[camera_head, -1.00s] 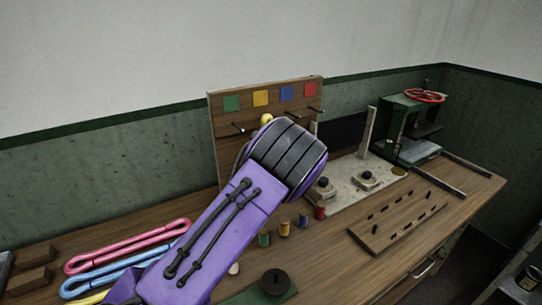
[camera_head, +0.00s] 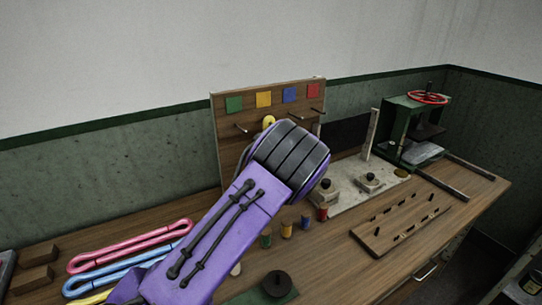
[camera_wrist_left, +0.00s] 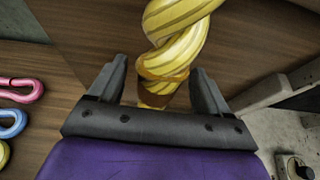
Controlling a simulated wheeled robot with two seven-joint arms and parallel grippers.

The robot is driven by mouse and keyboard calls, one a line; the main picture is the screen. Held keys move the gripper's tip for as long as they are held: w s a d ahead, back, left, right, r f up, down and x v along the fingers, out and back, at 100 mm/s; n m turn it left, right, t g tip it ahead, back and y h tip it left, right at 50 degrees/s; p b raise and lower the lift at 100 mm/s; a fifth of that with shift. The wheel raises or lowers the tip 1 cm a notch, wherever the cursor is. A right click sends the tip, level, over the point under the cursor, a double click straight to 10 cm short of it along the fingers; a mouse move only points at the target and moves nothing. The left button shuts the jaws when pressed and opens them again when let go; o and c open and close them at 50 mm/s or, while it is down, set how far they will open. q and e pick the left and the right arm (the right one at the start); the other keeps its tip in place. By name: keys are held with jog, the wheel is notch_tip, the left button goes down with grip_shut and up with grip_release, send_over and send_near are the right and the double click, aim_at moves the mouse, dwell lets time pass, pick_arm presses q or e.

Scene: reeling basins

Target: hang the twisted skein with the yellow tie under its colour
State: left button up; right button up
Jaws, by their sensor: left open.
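The twisted yellow skein (camera_wrist_left: 180,25) runs up from between my left gripper's fingers (camera_wrist_left: 158,72) in the left wrist view, with a darker yellow band at its lower part. The fingers stand apart on either side of it. My left arm hides the rest of the skein and the fingertips. Whether the skein rests on a peg cannot be seen. My right gripper is out of view.
Pink (camera_head: 130,245) and blue (camera_head: 120,273) skeins lie at left. Small spools, a pegged plank (camera_head: 400,226) and a green press (camera_head: 398,128) stand at right.

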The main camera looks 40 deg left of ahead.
pick_arm(q)
jog(key=b+v, duration=0.2)
jog(key=v, duration=0.8)
jog(key=shift+d+b, duration=0.2)
jog(key=shift+b, duration=0.2)
jog(key=shift+s, duration=0.1)
